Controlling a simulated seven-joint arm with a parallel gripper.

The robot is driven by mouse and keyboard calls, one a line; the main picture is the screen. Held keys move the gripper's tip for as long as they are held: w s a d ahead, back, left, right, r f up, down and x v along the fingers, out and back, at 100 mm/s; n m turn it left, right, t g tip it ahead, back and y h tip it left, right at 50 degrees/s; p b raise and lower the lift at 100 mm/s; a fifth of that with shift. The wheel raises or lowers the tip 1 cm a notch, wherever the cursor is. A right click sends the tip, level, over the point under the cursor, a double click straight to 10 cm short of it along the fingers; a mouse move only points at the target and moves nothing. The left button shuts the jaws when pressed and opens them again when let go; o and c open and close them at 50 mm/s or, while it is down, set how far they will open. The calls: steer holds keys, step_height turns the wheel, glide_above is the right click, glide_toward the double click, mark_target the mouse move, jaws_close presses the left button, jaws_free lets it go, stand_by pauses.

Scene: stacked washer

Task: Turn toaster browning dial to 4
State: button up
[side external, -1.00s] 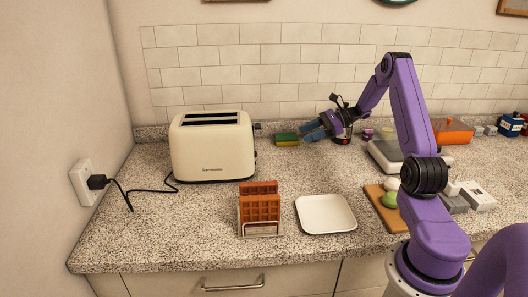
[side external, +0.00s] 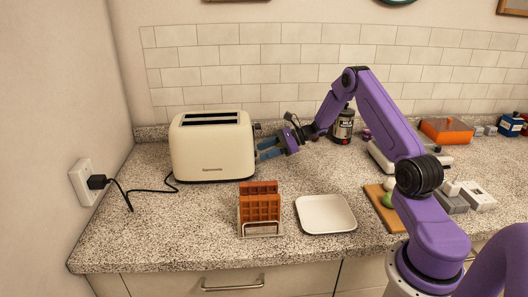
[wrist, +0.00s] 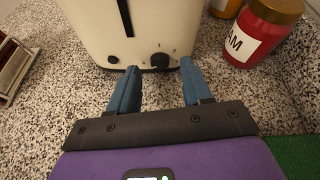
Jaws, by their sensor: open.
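The cream toaster (side external: 212,150) stands on the counter at the left in the side view, and its end panel (wrist: 135,40) fills the top of the wrist view. The black browning dial (wrist: 160,61) sits low on that panel, with small numbers around it; 1 and 2 are readable, the rest are too small or hidden. My gripper (side external: 264,148) is right beside the toaster's right end. In the wrist view its blue fingers (wrist: 160,78) are open and empty, one on each side of the dial and a little short of it. The dial's exact pointer setting is unclear.
A red jam jar (wrist: 262,32) stands right of the toaster in the wrist view. The waffle rack (side external: 261,212) and white plate (side external: 326,213) are in front. A dark jar (side external: 342,127) stands behind my arm. A green sponge (wrist: 298,155) lies at lower right.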

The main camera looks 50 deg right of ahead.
steer(key=shift+w+a+f, duration=0.2)
steer(key=shift+w+a, duration=0.15)
jaws_close()
steer(key=n, duration=0.1)
steer(key=n+t+h, duration=0.1)
steer(key=n, duration=0.1)
steer(key=shift+s+a+t+h, duration=0.2)
steer(key=shift+s+t+h, duration=0.1)
steer(key=shift+t, duration=0.1)
steer(key=n+t+h, duration=0.1)
steer(key=n+t, duration=0.1)
steer(key=n, duration=0.2)
steer(key=shift+a+f, duration=0.1)
steer(key=shift+f, duration=0.05)
steer(key=shift+s, duration=0.1)
stand_by(0.5)
